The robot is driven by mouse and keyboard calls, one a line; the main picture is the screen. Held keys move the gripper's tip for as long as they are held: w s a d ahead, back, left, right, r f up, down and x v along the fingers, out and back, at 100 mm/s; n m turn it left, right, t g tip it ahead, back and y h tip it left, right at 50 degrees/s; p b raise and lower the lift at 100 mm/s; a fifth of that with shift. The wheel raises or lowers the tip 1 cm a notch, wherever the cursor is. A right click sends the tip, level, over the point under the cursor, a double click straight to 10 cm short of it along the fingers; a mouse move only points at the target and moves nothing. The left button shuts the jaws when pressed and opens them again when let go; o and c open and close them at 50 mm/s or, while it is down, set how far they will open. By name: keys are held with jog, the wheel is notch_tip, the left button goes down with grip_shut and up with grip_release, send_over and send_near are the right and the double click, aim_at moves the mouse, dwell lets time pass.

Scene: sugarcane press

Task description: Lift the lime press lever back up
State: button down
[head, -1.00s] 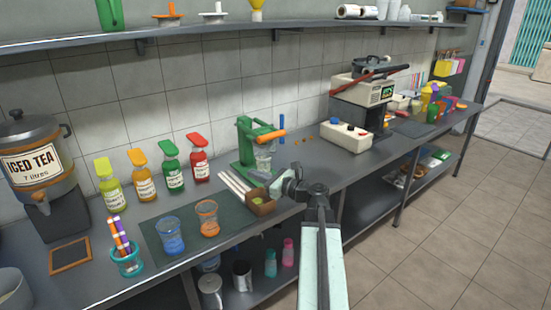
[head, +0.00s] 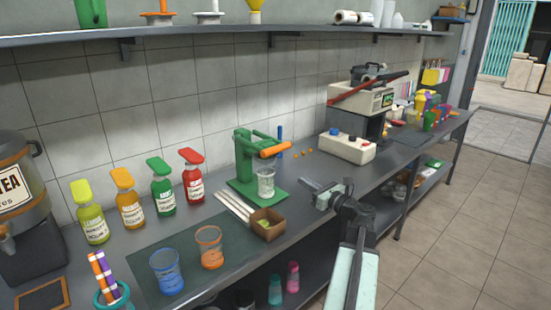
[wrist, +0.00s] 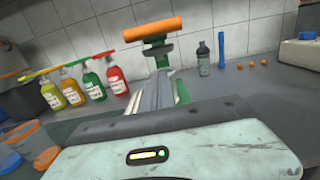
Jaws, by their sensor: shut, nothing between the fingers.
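The green lime press (head: 243,160) stands on the counter with a clear glass (head: 266,185) on its base. Its lever ends in an orange handle (head: 275,149), which is near the top of the press and level with its head. In the wrist view the orange handle (wrist: 152,29) lies crosswise above and beyond my fingertips. My gripper (head: 310,186) is shut and empty, to the right of the press base and lower than the handle, apart from it. In the wrist view its fingers (wrist: 160,92) point toward the press.
A small brown box (head: 266,228) with limes and white straws (head: 234,207) lie in front of the press. Blue (head: 166,270) and orange (head: 209,248) cups stand on the mat. Several syrup bottles (head: 131,208) are left; a white control box (head: 347,148) is right.

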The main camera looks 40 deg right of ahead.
jog(key=w+r+p, duration=0.4)
jog(key=w, duration=0.8)
jog(key=shift+r, duration=0.25)
